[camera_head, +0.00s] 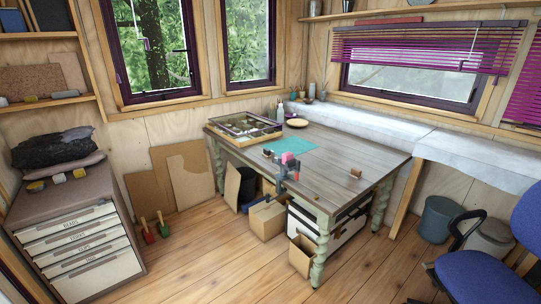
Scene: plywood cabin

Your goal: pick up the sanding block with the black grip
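No sanding block with a black grip can be made out for certain at this size. Neither of my grippers is in view.
The drawer cabinet (84,244) also bears dark folded bags (55,148). A red and a green wooden-handled tool (163,228) stand on the floor. Cardboard boxes (268,218) crowd the table's base. A blue chair (480,270) is at the right. The front floor is clear.

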